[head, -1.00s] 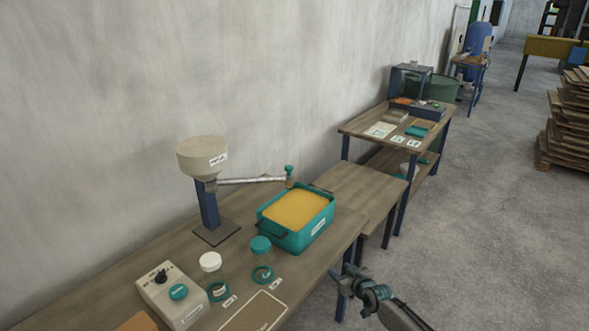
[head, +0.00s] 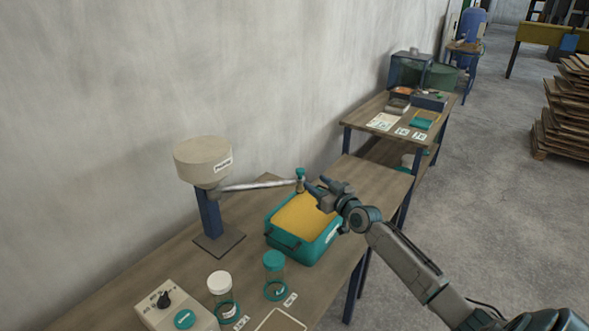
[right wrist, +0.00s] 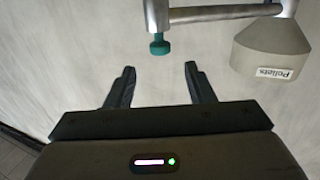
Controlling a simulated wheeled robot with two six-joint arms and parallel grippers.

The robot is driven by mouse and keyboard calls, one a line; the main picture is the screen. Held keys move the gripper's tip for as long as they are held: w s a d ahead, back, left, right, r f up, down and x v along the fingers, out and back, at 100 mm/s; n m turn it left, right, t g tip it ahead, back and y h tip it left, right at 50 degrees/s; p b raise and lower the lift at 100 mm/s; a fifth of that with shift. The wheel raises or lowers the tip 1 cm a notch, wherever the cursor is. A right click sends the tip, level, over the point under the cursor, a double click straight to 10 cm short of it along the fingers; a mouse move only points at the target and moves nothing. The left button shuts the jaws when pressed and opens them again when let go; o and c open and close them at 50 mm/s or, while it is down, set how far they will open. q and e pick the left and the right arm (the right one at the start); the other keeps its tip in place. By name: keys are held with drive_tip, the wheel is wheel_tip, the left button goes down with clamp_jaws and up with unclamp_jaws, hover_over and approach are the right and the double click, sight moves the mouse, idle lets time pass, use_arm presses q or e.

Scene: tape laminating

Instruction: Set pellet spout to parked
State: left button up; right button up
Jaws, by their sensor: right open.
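The pellet hopper (head: 203,160) is a beige drum on a blue post at the left of the bench. Its spout (head: 255,186) is a grey metal arm reaching right, with a teal knob (head: 300,174) upright at its end, near the back edge of the teal bin (head: 290,250). My right gripper (head: 316,187) is open and empty just right of the knob, apart from it. In the right wrist view the knob (right wrist: 160,46) lies ahead of the two spread fingers (right wrist: 160,80), roughly centred between them. My left gripper is not in view.
The bin is full of yellow pellets (head: 303,215) and sits under my right gripper. Two jars, one white-capped (head: 219,283) and one teal-capped (head: 274,260), stand in front. A control box (head: 175,310) is at lower left. A wall runs behind the bench.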

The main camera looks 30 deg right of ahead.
sight(303, 173)
drive_tip(key=w, duration=0.3)
drive_tip(key=w+b, duration=0.1)
drive_tip(key=shift+w+a+r, duration=0.1)
drive_tip(key=shift+w+r, duration=0.1)
drive_tip(key=shift+r, duration=0.05)
drive_tip(key=w, duration=0.4)
drive_tip(key=shift+w+a, duration=0.1)
drive_tip(key=shift+w, duration=0.35)
drive_tip(key=shift+f, duration=0.1)
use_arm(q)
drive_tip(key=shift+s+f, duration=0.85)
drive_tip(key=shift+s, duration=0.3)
use_arm(e)
clamp_jaws()
